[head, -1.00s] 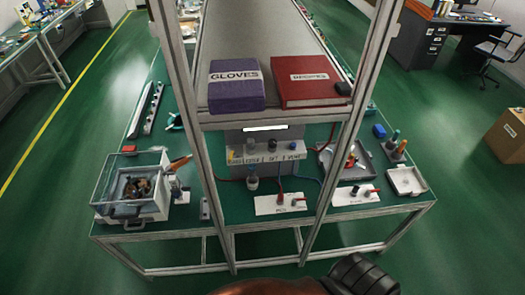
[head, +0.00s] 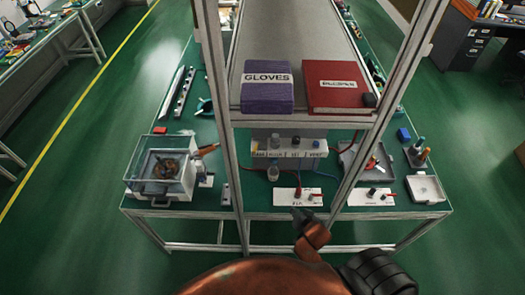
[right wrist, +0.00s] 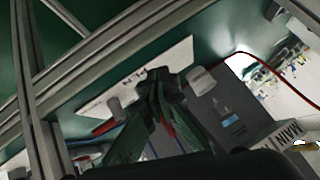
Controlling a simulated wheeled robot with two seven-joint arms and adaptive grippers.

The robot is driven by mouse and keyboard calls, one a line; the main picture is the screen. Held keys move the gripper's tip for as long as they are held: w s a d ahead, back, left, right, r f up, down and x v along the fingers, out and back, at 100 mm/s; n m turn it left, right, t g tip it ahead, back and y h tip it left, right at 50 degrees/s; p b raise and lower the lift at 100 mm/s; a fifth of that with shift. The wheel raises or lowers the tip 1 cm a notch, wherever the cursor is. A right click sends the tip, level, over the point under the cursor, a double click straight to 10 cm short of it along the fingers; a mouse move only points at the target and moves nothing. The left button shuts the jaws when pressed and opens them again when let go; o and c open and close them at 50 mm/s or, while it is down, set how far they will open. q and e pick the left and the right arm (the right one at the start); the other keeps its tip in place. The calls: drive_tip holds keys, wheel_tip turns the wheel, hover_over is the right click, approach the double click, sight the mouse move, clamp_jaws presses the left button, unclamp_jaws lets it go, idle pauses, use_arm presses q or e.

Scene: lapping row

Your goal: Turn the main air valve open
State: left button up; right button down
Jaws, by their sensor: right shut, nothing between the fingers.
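A grey valve block with a pale label strip (head: 288,154) stands on the green bench under the shelf. The word MAIN (right wrist: 288,133) shows on a pale block at the lower right of the right wrist view. I cannot tell for sure which knob is the main air valve. In front of the block, a white plate (head: 287,198) carries a dark knob and a red lever. My right gripper (head: 303,213) is shut and empty at the bench's front edge, near this plate. Its fingers also show in the right wrist view (right wrist: 160,80). My left gripper is out of view.
Grey frame posts (head: 362,165) rise left and right of the block. A shelf above holds a purple GLOVES box (head: 267,88) and a red binder (head: 335,86). A clear-lidded box (head: 160,172) stands left; a second plate (head: 356,196) and a tray (head: 426,188) stand right.

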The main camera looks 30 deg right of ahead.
sight(257, 148)
drive_tip(key=w+a+r+m+t+y+p, duration=0.1)
drive_tip(key=w+r+m+t, duration=0.3)
drive_tip(key=r, duration=0.8)
drive_tip(key=w+r+m+t, duration=0.3)
drive_tip(key=w+r+m, duration=0.15)
drive_tip(key=r, duration=0.65)
drive_tip(key=w, duration=0.4)
drive_tip(key=w+a+f+p, duration=0.1)
drive_tip(key=w, duration=0.3)
drive_tip(key=w+a, duration=0.1)
drive_tip(key=w, duration=0.3)
drive_tip(key=shift+f, duration=0.4)
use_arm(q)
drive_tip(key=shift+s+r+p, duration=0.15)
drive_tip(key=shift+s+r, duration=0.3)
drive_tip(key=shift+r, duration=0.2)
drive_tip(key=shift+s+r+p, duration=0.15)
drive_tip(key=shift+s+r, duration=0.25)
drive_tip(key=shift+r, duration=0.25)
use_arm(e)
drive_tip(key=shift+w+a+f, duration=0.15)
drive_tip(key=shift+w+a, duration=0.2)
drive_tip(key=shift+w+a, duration=0.1)
drive_tip(key=shift+a, duration=0.05)
